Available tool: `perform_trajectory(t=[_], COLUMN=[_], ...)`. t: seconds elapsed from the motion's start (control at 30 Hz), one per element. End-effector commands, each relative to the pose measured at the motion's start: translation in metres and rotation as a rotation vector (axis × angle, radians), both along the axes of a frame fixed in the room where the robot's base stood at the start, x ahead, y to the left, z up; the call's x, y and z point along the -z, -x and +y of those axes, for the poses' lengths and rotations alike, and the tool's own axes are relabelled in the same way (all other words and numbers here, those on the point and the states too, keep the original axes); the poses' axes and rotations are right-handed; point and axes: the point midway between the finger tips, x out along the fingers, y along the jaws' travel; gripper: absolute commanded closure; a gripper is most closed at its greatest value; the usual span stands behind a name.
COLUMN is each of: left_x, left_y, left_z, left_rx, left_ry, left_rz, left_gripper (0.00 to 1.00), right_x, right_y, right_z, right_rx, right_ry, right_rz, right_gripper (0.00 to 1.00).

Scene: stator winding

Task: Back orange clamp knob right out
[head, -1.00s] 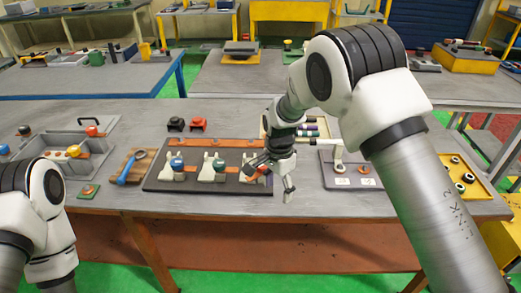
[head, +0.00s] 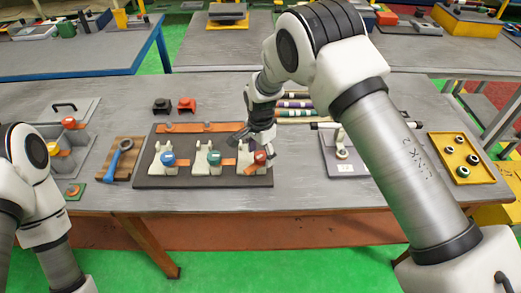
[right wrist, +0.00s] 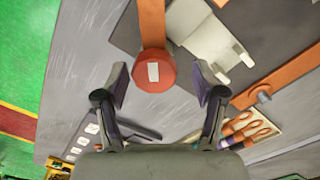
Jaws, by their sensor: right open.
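The orange-red clamp knob (head: 260,157) sits at the right end of a dark board (head: 150,181), beside a white clamp block (head: 247,166). In the right wrist view the round knob (right wrist: 153,75) has a pale label on its face and lies between my fingertips, slightly left of centre. My right gripper (head: 257,145) is just above the knob. In the right wrist view its two fingers (right wrist: 166,88) are spread apart, with visible gaps to the knob. Only my left arm shows at the left edge; its gripper is not seen.
Two more white blocks carry a blue knob (head: 168,159) and a teal knob (head: 213,158) to the left. An orange bar (head: 190,128) with bolts runs along the board's back. A measuring stand (head: 342,145) and yellow tray (head: 482,169) are to the right.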

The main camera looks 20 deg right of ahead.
Motion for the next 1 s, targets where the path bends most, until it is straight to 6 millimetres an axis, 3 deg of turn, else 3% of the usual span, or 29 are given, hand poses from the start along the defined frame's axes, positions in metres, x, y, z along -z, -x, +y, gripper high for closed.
perform_trajectory(t=[0.13,0.3,1.0], left_x=[0.0002,0.0001,0.0012], left_y=[0.0004,0.0006,0.0004], left_z=[0.0,0.0,0.0], left_rx=[0.0,0.0,0.0], left_ry=[0.0,0.0,0.0], left_rz=[0.001,0.002,0.001], left_gripper=[0.6,0.6,0.6], right_x=[-0.0006,-0.0006,0.002], right_y=[-0.0002,0.0002,0.0017], right_z=[0.0,-0.0002,-0.0004], right_rx=[0.0,0.0,-0.088], right_ry=[0.0,0.0,-0.001], right_rz=[-0.001,0.001,0.005], right_gripper=[0.31,0.89,0.9])
